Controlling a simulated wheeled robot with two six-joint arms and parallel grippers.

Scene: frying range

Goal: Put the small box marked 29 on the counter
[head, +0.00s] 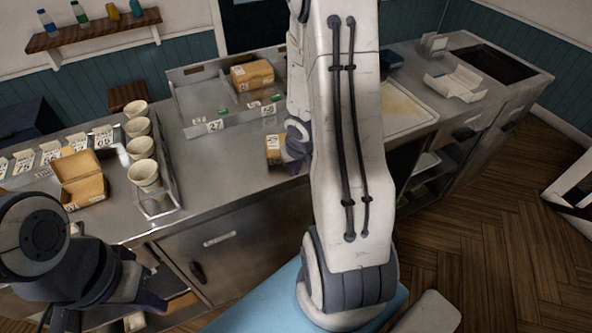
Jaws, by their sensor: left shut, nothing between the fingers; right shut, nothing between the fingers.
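A small brown box (274,150) with a white label stands on the steel counter (226,172) near its front edge. My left gripper (152,290) is low at the front left, below the counter edge, shut and empty.
A divided steel tray (196,130) with number tags stands behind, with another brown box (252,76) in it. A rack of paper cups (144,174), an open carton (82,184) and number cards (50,152) fill the left. Counter between rack and small box is clear.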

